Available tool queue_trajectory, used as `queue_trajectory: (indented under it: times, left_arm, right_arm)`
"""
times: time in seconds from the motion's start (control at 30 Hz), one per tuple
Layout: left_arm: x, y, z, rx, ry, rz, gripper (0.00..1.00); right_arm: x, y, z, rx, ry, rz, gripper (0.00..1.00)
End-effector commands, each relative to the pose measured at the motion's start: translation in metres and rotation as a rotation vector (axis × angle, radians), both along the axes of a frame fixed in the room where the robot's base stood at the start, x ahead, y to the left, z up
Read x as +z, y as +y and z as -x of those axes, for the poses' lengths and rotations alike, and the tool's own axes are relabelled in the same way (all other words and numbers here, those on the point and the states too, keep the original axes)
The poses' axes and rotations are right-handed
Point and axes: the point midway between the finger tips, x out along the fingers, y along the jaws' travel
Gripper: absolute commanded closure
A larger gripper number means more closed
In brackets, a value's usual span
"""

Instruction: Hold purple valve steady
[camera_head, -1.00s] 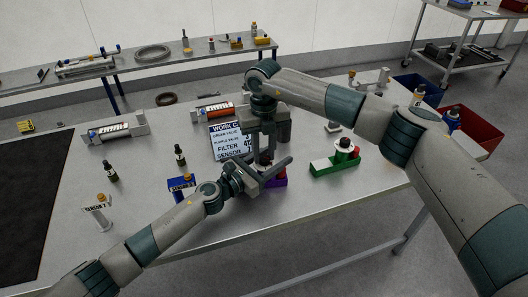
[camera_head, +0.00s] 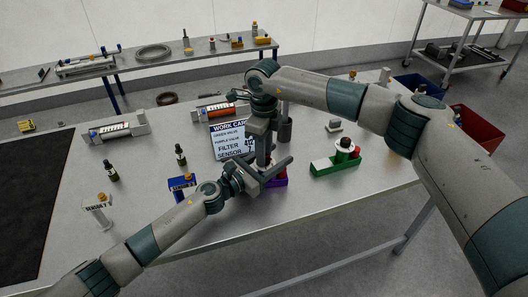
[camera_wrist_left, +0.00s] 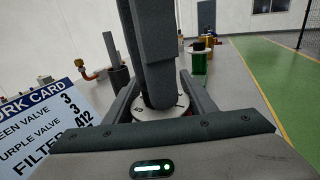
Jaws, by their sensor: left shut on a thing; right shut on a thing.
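The purple valve (camera_head: 277,183) stands on the table in front of the work card, and the grippers mostly hide it. My left gripper (camera_head: 268,174) is shut on its body from the side. My right gripper (camera_head: 263,156) points straight down onto the valve's top and is shut there, probably on its handle, which the fingers hide. In the left wrist view, the right gripper's dark fingers (camera_wrist_left: 154,85) stand over the valve's white numbered dial (camera_wrist_left: 160,109), between the left gripper's fingers. The work card (camera_head: 229,139) lists the purple valve; its figures are partly covered in the head view.
A blue block (camera_head: 182,187), a sensor stand (camera_head: 98,208) and small dark bottles are at the left. Red (camera_head: 478,128) and blue bins are beyond the table's right edge.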

Motion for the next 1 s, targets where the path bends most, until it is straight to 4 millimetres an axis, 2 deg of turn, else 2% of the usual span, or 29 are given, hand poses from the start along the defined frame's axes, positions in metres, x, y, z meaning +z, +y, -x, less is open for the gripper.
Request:
queue_trajectory:
  times: [0.3, 0.7, 0.73, 1.0]
  left_arm:
    - [-0.0012, 0.0014, -0.0005, 0.003, 0.001, -0.002, 0.83]
    - [-0.0013, 0.0015, -0.0005, 0.003, 0.001, -0.002, 0.83]
    - [-0.0013, 0.0015, -0.0005, 0.003, 0.001, -0.002, 0.83]
    - [-0.0012, 0.0012, -0.0003, 0.002, 0.001, -0.002, 0.83]
  right_arm:
    - [0.0007, -0.0008, -0.0005, 0.095, -0.002, 0.001, 0.97]
    - [0.0008, -0.0011, -0.0007, 0.1, -0.002, 0.001, 0.97]
    - [0.0008, -0.0011, -0.0007, 0.1, -0.001, 0.002, 0.67]
    - [0.0004, -0.0005, -0.0003, 0.1, -0.001, 0.0, 0.66]
